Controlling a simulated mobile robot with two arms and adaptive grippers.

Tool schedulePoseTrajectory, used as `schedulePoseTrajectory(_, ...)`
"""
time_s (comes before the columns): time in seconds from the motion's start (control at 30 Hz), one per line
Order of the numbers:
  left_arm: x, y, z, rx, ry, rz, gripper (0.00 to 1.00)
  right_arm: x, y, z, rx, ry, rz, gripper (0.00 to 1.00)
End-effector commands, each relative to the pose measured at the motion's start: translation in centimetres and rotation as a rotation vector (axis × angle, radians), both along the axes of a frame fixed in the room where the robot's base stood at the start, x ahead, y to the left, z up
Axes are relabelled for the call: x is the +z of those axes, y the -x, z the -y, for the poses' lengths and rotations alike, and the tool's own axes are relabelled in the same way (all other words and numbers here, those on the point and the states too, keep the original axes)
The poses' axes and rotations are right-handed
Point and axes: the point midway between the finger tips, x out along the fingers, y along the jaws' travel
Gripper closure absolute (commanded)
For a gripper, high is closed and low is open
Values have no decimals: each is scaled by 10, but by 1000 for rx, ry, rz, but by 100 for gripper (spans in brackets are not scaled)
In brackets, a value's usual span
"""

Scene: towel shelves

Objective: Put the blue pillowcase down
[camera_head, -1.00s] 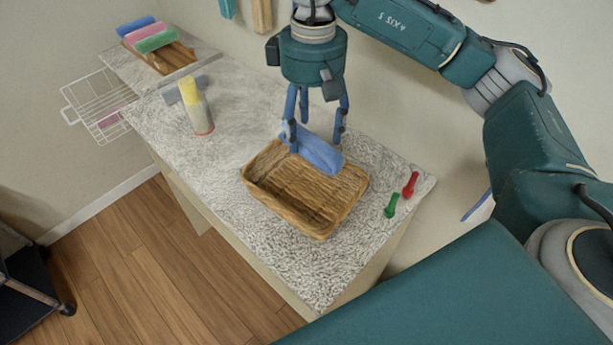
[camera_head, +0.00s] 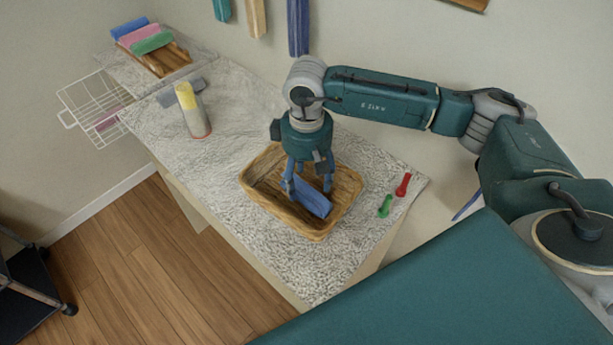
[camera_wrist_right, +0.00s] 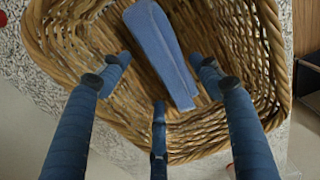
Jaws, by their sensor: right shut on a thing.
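The blue pillowcase (camera_head: 313,201) is a folded blue bundle within the outline of the brown wicker basket (camera_head: 258,199). My right gripper (camera_head: 308,188) points down into the basket and is shut on the pillowcase. In the right wrist view the pillowcase (camera_wrist_right: 160,48) lies lengthwise between the blue fingers (camera_wrist_right: 158,80), with the woven basket (camera_wrist_right: 272,60) around and below it. I cannot tell whether the pillowcase touches the basket floor. My left gripper is not in view.
The basket stands on a speckled counter (camera_head: 235,150). A yellow-topped bottle (camera_head: 193,112) stands to its left. Small red (camera_head: 403,185) and green (camera_head: 385,207) items lie to its right. Rolled towels (camera_head: 138,38) lie on a wooden tray at the back left, above a white wire basket (camera_head: 92,108).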

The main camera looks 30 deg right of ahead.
Motion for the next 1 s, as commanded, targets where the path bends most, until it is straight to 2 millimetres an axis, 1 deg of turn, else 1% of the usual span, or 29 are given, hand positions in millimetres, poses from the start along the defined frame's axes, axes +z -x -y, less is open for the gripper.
schedulePoseTrajectory(0.13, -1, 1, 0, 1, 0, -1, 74, 0, 0, 0, 0, 0, 0, 65)
schedulePoseTrajectory(0.27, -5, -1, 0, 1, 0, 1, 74, -4, 0, 0, 1, 0, 0, 65)
schedulePoseTrajectory(0.3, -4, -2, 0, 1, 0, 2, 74, -2, 0, 0, 1, 0, 0, 31)
schedulePoseTrajectory(0.37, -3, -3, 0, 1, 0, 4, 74, -2, 0, 0, 1, 0, -1, 19)
schedulePoseTrajectory(0.67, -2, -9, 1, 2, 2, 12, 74, -1, 0, 0, 0, 0, -1, 18)
schedulePoseTrajectory(0.77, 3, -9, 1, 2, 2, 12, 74, 3, 0, 0, 0, 0, -1, 18)
schedulePoseTrajectory(0.8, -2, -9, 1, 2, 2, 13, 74, 5, -1, 0, 0, 0, 2, 18)
schedulePoseTrajectory(0.87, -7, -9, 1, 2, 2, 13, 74, 13, -2, 0, 1, -1, 5, 18)
schedulePoseTrajectory(1.0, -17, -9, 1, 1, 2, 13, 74, 42, -2, 0, 1, 0, 7, 18)
